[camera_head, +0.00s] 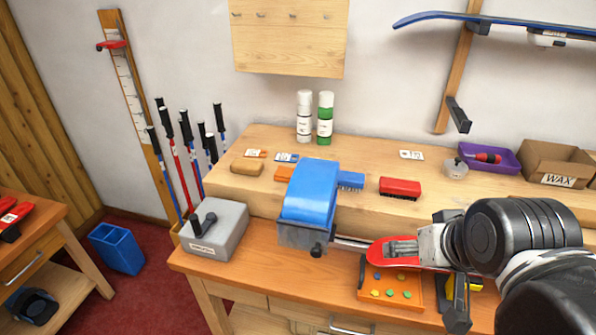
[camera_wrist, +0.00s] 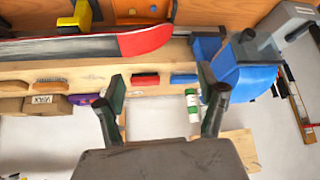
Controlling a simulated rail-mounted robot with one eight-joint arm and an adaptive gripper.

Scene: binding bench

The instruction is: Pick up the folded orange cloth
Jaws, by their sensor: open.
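A flat orange item (camera_head: 284,173), which looks like the folded orange cloth, lies on the raised back shelf of the bench in the head view. It is partly hidden behind the blue machine. I cannot make it out in the wrist view. My gripper (camera_wrist: 162,76) is open, with its two dark fingers spread and nothing between them. In the head view my arm is at the right, over the bench, well to the right of the cloth, and largely hides the gripper.
The blue machine (camera_head: 311,192) stands in front of the cloth. A blue brush (camera_head: 350,180), a red brush (camera_head: 400,187) and a tan block (camera_head: 247,168) lie along the shelf. A red-tipped ski (camera_head: 385,257) lies below my arm. Two bottles (camera_head: 325,120) stand behind.

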